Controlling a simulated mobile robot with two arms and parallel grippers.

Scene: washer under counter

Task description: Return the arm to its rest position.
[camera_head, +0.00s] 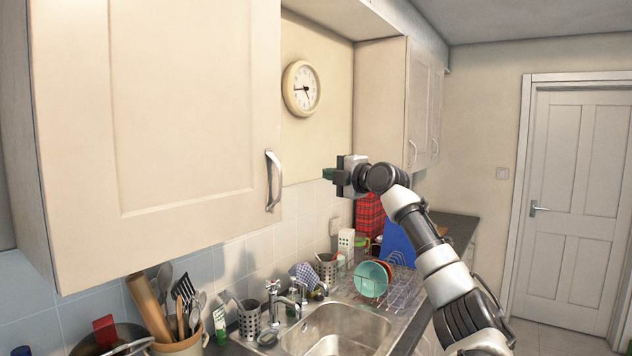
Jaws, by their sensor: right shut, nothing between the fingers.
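My right arm (437,255) comes in from the lower right and reaches up over the sink area. Its gripper (329,174) points left, in the air in front of the tiled wall, below the clock and to the right of the near wall cupboard. The gripper is small in this view; its fingers are shut and nothing shows between them. It is apart from the cupboard handle (273,181). My left gripper is not in view.
The near wall cupboard (160,110) is closed. Below are a sink (335,328), a dish rack (402,290) with bowls (371,279), a utensil pot (180,345) and a tap (281,298). A far cupboard (385,95) stands behind my arm. A door (575,200) is at the right.

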